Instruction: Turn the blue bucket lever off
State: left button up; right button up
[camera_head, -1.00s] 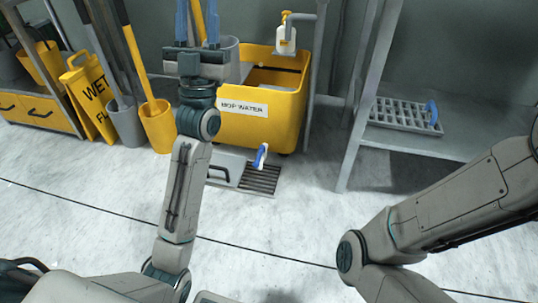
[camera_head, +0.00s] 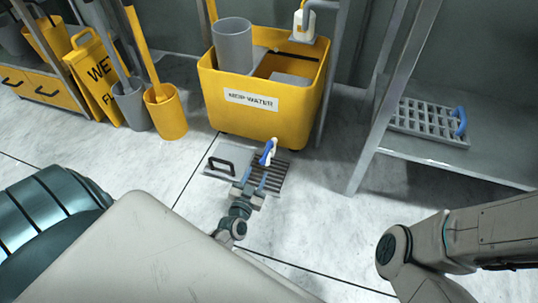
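The blue lever (camera_head: 265,155) sits on a small white fitting (camera_head: 272,147) in front of the yellow bucket, over a dark floor grate (camera_head: 270,176). My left gripper (camera_head: 255,176) is low over the grate, just on the near side of the lever. Its two blue-tipped fingers are apart with nothing seen between them. I cannot tell whether a fingertip touches the lever. My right arm shows at the lower right, but its gripper is out of view.
A yellow bucket (camera_head: 235,121) labelled "MOP WATER" stands behind the lever. A grey plate with a black handle (camera_head: 221,166) lies left of the grate. A metal shelf (camera_head: 450,158) bears a grey rack with a blue handle (camera_head: 459,122). The floor right of the grate is clear.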

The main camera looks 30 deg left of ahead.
aim_at(269, 146)
pick_arm(q)
jog(key=b+x, duration=0.3)
jog(key=x, duration=0.6)
grip_shut()
